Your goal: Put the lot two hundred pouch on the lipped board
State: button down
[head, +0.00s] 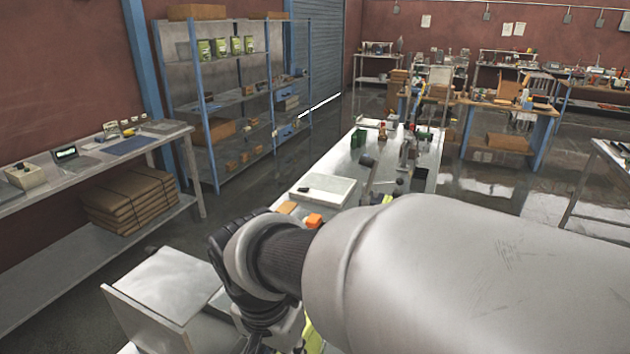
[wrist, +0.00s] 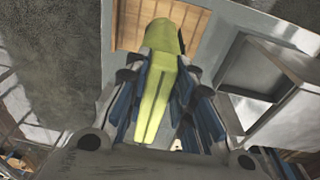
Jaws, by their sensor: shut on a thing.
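My gripper (wrist: 167,80) is shut on a long yellow-green pouch (wrist: 158,112) in the wrist view, with a blue-padded finger on each side. I cannot read a lot number on it. In the head view a yellow-green strip (head: 311,338) shows beside my wrist at the bottom; my arm hides the fingertips there. A pale flat board (head: 335,188) with a small black item on it lies on the long bench; I cannot tell whether it has a lip. In the wrist view a tan surface with a pale edge (wrist: 130,28) lies beyond the pouch.
A blue-post rack (head: 213,135) holds several green pouches (head: 220,47). A side bench (head: 95,160) runs along the left wall. A grey cabinet (head: 165,285) stands at lower left.

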notch_tip(320, 180, down, 11)
jog(key=b, duration=0.2)
jog(key=shift+b, duration=0.3)
jog(key=c, duration=1.3)
grip_release()
jog(key=shift+c, duration=0.2)
jog(key=r+p, duration=0.1)
jog(key=r, duration=0.3)
jog(key=r+p, duration=0.1)
jog(key=r, duration=0.2)
jog(key=s+r+p, duration=0.1)
jog(key=r, duration=0.3)
jog(key=shift+a+r, duration=0.35)
jog(key=s+d+r+n+t, duration=0.1)
jog(key=s+d, duration=0.3)
jog(key=d, duration=0.6)
jog(key=s+d+r+n+t, duration=0.2)
jog(key=s+d+r+n, duration=0.1)
jog(key=d, duration=0.8)
jog(key=shift+s+r+n+t+y, duration=0.3)
jog(key=shift+s+y, duration=0.1)
jog(key=shift+s, duration=0.25)
jog(key=shift+d, duration=0.1)
